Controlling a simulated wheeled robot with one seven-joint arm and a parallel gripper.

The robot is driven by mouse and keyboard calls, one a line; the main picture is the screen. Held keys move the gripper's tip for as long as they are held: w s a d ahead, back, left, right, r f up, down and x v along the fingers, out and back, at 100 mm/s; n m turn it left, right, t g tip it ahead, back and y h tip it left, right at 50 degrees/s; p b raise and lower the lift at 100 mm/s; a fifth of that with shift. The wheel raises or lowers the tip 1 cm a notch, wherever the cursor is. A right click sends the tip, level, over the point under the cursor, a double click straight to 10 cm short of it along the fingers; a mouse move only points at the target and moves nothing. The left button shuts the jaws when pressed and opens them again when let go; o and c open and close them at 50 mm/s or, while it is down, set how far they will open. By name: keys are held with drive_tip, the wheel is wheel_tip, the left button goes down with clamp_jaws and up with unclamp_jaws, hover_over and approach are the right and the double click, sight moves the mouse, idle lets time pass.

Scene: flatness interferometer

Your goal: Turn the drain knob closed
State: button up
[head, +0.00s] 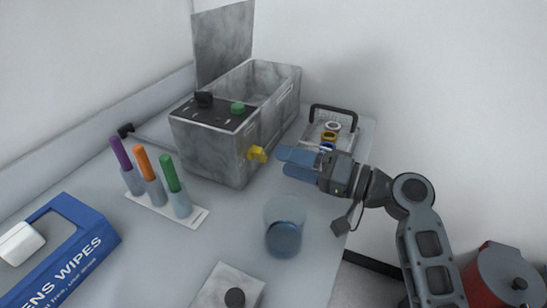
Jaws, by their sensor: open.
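The yellow drain knob (257,153) sticks out from the lower side wall of a grey marbled tank (210,152), near its front corner. My gripper (282,162) comes in from the right, its blue fingers pointing left toward the knob. The fingers are open and look apart from the knob, with a small gap in the picture. The exact depth between them is hard to tell from this view. A black knob (203,99) and a green knob (238,107) are on the tank's top panel.
A clear beaker with blue liquid (284,238) stands below my gripper. A wire basket with rings (331,126) is behind it. A rack with purple, orange and green markers (152,178), a blue wipes box (70,248) and a grey block with a black knob (232,290) are also on the table.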

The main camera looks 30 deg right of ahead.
sight(265, 155)
drive_tip(key=shift+x, duration=2.2)
drive_tip(key=c, duration=1)
drive_tip(key=shift+p, duration=0.3)
drive_tip(key=shift+c, duration=0.2)
drive_tip(key=shift+r+m+p, duration=0.1)
drive_tip(key=shift+m+p, duration=0.2)
drive_tip(key=shift+m, duration=0.1)
drive_tip(key=shift+m+p, duration=0.75)
drive_tip(key=shift+m, duration=0.15)
drive_tip(key=shift+d+m+p, duration=0.1)
drive_tip(key=shift+m+p, duration=1)
drive_tip(key=shift+m, duration=0.5)
